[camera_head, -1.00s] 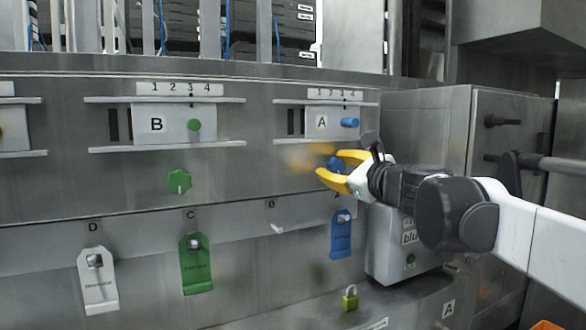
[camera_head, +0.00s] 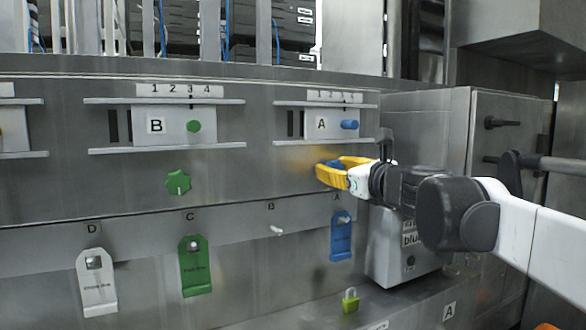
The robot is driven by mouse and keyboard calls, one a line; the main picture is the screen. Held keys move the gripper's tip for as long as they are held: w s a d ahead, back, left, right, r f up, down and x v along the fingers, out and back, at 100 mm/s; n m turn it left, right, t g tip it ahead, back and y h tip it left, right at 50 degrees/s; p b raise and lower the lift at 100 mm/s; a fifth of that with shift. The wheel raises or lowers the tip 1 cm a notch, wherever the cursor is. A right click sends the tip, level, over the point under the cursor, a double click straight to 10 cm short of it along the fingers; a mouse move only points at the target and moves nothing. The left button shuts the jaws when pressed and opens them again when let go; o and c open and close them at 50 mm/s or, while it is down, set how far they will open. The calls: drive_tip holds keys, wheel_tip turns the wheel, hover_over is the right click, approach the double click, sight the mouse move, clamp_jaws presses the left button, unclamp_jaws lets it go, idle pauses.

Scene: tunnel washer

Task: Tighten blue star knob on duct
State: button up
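The blue star knob (camera_head: 334,164) is on the grey metal duct front, below the sliding plate marked A (camera_head: 321,125). Only part of it shows between my yellow fingers. My gripper (camera_head: 329,170) reaches in from the right, with one finger above and one below the knob. The fingers are drawn together around it and appear to grip it. Their far contact is hidden.
A green star knob (camera_head: 178,183) is to the left, under plate B (camera_head: 157,126). A blue tag (camera_head: 341,238) hangs just below my gripper, beside a grey box (camera_head: 393,255). A green padlock (camera_head: 350,299) is lower down.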

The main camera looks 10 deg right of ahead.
drive_tip(key=o, duration=1.2)
drive_tip(key=v, duration=1.2)
drive_tip(key=s+a+f+n+g+b, duration=0.25)
drive_tip(key=f+n+b, duration=0.35)
drive_tip(key=f, duration=0.7)
drive_tip(key=s+a+f+n+g+b, duration=0.25)
drive_tip(key=f+n+b, duration=0.35)
drive_tip(key=f, duration=0.7)
drive_tip(key=s+a+f+n+g+b, duration=0.1)
drive_tip(key=s+a+f+n+b, duration=0.25)
drive_tip(key=f+b, duration=0.75)
drive_tip(key=s+d+f+n+g+h+b, duration=0.1)
drive_tip(key=s+f+n+h+b, duration=0.1)
drive_tip(key=f, duration=1)
drive_tip(key=s+d+f+n+g+h+b, duration=0.1)
drive_tip(key=s+f+n+b, duration=0.4)
drive_tip(key=f, duration=0.7)
drive_tip(key=s+d+f+n+g+h+b, duration=0.2)
drive_tip(key=f+n+b, duration=0.4)
drive_tip(key=f, duration=0.6)
drive_tip(key=shift+s+d+f+n+h, duration=0.35)
drive_tip(key=shift+s+d+n, duration=0.4)
drive_tip(key=shift+s, duration=0.5)
